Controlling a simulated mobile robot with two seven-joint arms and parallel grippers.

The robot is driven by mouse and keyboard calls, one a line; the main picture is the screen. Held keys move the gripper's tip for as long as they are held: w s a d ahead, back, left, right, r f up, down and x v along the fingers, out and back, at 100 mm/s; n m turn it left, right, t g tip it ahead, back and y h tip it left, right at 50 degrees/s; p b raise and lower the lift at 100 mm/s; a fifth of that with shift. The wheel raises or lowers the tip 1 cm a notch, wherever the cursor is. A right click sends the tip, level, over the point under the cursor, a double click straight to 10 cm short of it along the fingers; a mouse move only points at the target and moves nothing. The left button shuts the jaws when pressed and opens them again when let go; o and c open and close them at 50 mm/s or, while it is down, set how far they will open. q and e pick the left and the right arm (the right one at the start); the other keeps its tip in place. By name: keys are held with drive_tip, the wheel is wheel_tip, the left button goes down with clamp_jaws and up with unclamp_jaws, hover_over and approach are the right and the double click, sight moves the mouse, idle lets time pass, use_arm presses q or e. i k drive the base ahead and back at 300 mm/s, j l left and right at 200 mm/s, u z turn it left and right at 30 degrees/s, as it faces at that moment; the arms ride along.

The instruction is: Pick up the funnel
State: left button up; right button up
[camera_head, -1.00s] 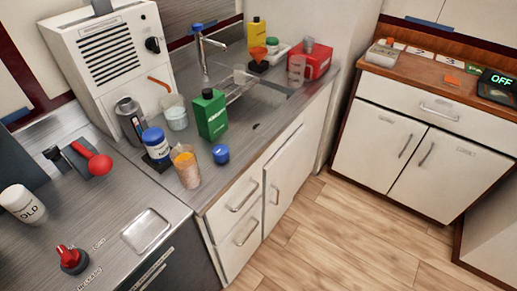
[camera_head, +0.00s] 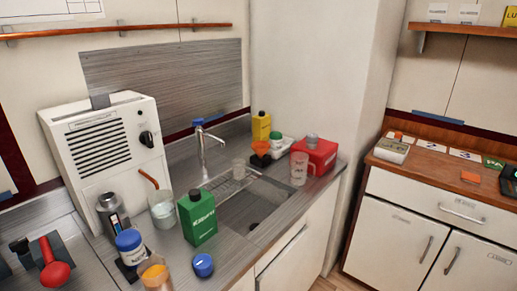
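An orange funnel (camera_head: 261,148) sits at the back of the counter, past the sink (camera_head: 252,207), its wide mouth facing up. Its lower part rests in or on a small dark holder (camera_head: 260,160); I cannot tell which. A yellow bottle (camera_head: 261,126) stands just behind it, and a white tub with a green lid (camera_head: 279,146) is close on its right. Neither of my grippers shows in this view.
A green bottle (camera_head: 198,217), a blue-lidded jar (camera_head: 130,246), a blue cap (camera_head: 203,265) and glass beakers (camera_head: 163,210) crowd the near counter. A faucet (camera_head: 203,150) rises left of the funnel. A red box (camera_head: 318,155) and clear jug (camera_head: 299,168) stand to its right.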

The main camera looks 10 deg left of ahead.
sight(261, 153)
drive_tip(key=i+l+u, duration=0.25)
drive_tip(key=i+l, duration=0.35)
drive_tip(key=i+l+u, duration=0.3)
drive_tip(key=i+l, duration=0.2)
drive_tip(key=l, duration=0.2)
